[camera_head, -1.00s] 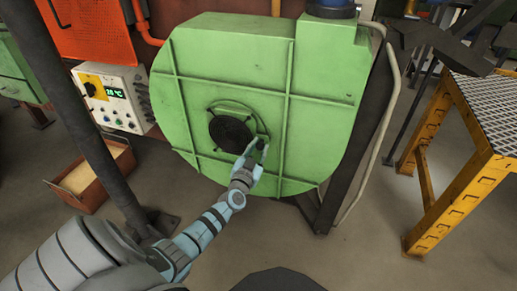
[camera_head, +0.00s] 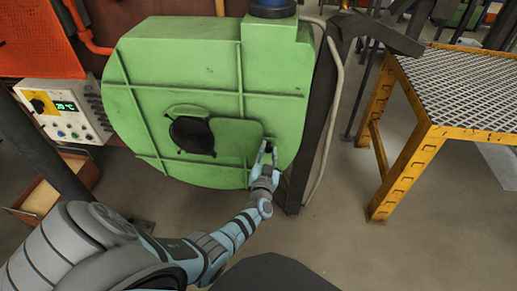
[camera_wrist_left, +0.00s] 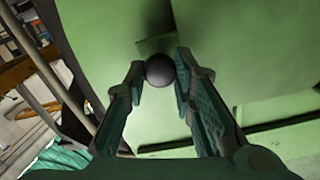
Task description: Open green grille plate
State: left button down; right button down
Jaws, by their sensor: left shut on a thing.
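The green grille plate (camera_head: 232,133) lies against the front of the big green blower housing (camera_head: 135,65). It extends to the right of the dark round opening (camera_head: 192,135). A small dark ball knob (camera_wrist_left: 160,70) sits at its right end, and the knob shows between the fingers in the left wrist view. My left gripper (camera_head: 267,155) is shut on this knob, near the lower right of the housing front. The wrist view also shows the left gripper (camera_wrist_left: 161,76) with a finger on each side of the knob. My right gripper is not in view.
A control box (camera_head: 62,110) with a display stands to the left of the housing. A reddish box (camera_head: 40,198) sits on the floor below it. A yellow-framed table with a mesh top (camera_head: 465,90) stands at right. Grey floor lies between it and the housing.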

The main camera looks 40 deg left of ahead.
pick_arm(q)
jog(key=shift+d, duration=0.1)
jog(key=c, duration=1.3)
grip_release()
jog(key=shift+c, duration=0.2)
jog(key=v, duration=0.7)
jog(key=shift+s, duration=0.25)
jog(key=shift+d+f, duration=0.1)
